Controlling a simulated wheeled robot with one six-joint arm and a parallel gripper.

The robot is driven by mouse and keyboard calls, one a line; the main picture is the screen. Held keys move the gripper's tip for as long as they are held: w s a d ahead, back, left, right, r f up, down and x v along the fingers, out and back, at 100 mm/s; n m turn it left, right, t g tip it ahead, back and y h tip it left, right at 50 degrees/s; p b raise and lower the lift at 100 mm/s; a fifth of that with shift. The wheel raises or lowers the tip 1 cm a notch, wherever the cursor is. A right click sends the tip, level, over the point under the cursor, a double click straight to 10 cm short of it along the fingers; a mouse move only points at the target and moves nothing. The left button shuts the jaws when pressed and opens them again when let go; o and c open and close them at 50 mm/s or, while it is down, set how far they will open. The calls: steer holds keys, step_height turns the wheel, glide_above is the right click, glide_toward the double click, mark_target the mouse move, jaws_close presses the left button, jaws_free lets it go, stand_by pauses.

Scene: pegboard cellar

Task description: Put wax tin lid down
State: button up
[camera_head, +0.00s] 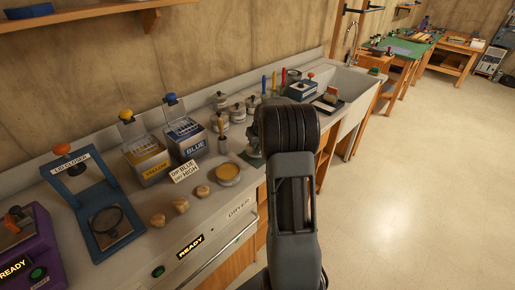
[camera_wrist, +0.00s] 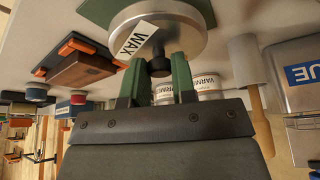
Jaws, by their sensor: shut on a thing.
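The wax tin lid (camera_wrist: 185,22) is a round silver disc with a dark knob and a white WAX label. In the wrist view my gripper (camera_wrist: 160,62) has its green fingers shut on the knob. A dark green mat (camera_wrist: 97,10) shows beside and behind the lid; I cannot tell whether the lid touches it. In the head view the mat (camera_head: 250,162) is partly hidden by my arm, and the lid is hard to make out.
Several lidded jars (camera_head: 237,112) stand behind my arm. Wooden knobs (camera_head: 181,204) lie near the front edge. A sink (camera_head: 350,85) is beyond.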

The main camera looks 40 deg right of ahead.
mark_target(258, 147)
steer(key=shift+w+d+f, duration=0.15)
steer(key=shift+w+f, duration=0.05)
steer(key=shift+f, duration=1.65)
steer(key=shift+f, duration=0.15)
steer(key=o, duration=0.9)
